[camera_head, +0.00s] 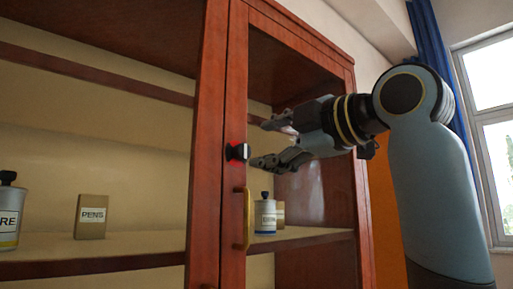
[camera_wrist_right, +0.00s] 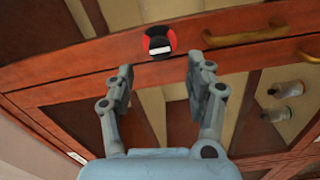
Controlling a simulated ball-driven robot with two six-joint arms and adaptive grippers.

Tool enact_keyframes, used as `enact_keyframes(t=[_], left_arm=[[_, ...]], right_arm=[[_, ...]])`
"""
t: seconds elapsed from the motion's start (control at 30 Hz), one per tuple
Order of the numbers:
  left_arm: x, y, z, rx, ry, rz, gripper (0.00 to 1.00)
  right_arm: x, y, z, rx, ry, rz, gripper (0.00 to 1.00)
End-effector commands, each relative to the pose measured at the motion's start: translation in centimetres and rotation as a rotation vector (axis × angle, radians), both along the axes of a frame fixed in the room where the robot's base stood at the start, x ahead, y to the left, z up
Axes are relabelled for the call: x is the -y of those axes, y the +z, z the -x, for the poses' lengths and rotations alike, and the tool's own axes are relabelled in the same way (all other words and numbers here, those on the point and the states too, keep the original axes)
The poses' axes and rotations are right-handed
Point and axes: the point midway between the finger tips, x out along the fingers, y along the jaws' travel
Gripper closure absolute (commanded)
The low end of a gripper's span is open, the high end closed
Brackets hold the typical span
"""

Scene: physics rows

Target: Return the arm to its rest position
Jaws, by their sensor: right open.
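My right gripper (camera_head: 270,143) is open and empty in front of the wooden cabinet (camera_head: 209,150) in the head view. Its fingers point left toward a black round knob-like piece with a red ring (camera_head: 237,152) on the cabinet's door frame. In the right wrist view the two fingers (camera_wrist_right: 160,80) stand apart, with the red-ringed piece (camera_wrist_right: 159,42) beyond and between their tips. A gap shows between the fingertips and that piece. My right arm (camera_head: 430,170) comes in from the right. My left gripper is not in view.
A brass handle (camera_head: 247,218) sits below the red-ringed piece. Shelves hold a labelled bottle (camera_head: 9,212), a box marked PENS (camera_head: 91,216) and another bottle (camera_head: 265,215). A blue curtain (camera_head: 427,38) and window (camera_head: 490,75) are at the right.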

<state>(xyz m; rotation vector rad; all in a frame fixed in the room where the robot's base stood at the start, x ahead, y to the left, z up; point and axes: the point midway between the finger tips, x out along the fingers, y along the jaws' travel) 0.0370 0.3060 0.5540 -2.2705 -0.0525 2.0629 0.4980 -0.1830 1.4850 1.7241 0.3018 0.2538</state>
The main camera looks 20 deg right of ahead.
Motion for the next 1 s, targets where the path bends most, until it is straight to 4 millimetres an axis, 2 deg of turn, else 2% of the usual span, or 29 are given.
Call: enact_keyframes(t=[0.1, 0.57, 0.67, 0.77, 0.87, 0.9, 0.97, 1.0], left_arm=[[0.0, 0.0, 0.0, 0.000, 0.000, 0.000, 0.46], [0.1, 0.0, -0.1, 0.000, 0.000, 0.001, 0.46], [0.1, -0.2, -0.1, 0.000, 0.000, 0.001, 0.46], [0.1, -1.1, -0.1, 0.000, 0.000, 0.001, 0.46], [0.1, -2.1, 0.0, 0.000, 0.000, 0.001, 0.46], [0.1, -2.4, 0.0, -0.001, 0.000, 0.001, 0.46], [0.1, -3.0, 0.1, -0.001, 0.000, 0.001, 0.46], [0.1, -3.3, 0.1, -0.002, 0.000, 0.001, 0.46]], right_arm=[[0.1, 0.0, 0.6, -0.002, 0.001, 0.001, 0.46], [0.1, 0.0, 0.6, -0.001, 0.001, -0.001, 0.46], [0.1, -1.0, 0.4, -0.017, 0.001, 0.000, 0.46], [0.1, -5.0, 0.0, -0.083, 0.002, -0.002, 0.46], [0.3, -11.2, -1.5, -0.215, -0.003, -0.007, 0.46], [0.5, -14.2, -2.2, -0.279, -0.010, -0.011, 0.46], [0.8, -18.9, -3.4, -0.373, -0.024, -0.019, 0.46], [1.1, -22.0, -4.1, -0.435, -0.035, -0.029, 0.46]])
